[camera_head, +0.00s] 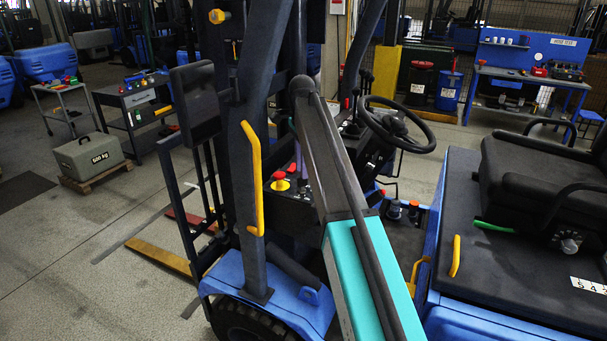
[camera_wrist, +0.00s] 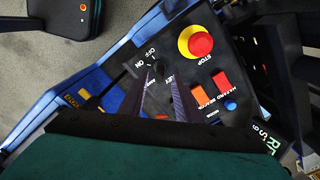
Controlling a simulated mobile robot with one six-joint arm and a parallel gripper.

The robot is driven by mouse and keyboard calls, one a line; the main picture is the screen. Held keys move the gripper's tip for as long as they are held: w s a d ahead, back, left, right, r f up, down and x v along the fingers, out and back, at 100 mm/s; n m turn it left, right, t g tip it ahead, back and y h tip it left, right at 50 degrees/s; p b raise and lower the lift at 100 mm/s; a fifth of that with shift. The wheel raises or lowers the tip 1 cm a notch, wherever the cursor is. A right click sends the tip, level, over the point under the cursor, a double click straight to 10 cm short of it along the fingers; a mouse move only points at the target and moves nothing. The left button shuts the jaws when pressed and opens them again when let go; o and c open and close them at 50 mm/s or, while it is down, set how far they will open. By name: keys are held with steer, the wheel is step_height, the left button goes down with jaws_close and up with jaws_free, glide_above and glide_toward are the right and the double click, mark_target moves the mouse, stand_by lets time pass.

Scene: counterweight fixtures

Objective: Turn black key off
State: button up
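The black key (camera_wrist: 158,69) sits on the black control panel (camera_wrist: 215,125) of a blue forklift, beside the printed words OFF, ON and KEY. Its exact turn angle is hard to make out. My gripper (camera_wrist: 160,88) is in front of the panel in the wrist view. Its two purple-grey fingers stand apart, with the key near their tips; I cannot tell whether they touch it. In the head view, my arm covers most of the gripper and the key, and only a purple sliver of the gripper (camera_head: 299,160) shows.
A red STOP button (camera_wrist: 195,41) on a yellow base sits close to the key. Red and orange hazard and beacon switches (camera_wrist: 212,88) and a blue button lie nearby. The steering wheel (camera_head: 396,125), the yellow handle (camera_head: 252,178) and the mast posts surround my arm.

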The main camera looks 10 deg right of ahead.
mark_target(302, 185)
steer(key=shift+f+p, duration=0.7)
steer(key=shift+f, duration=1.25)
jaws_close()
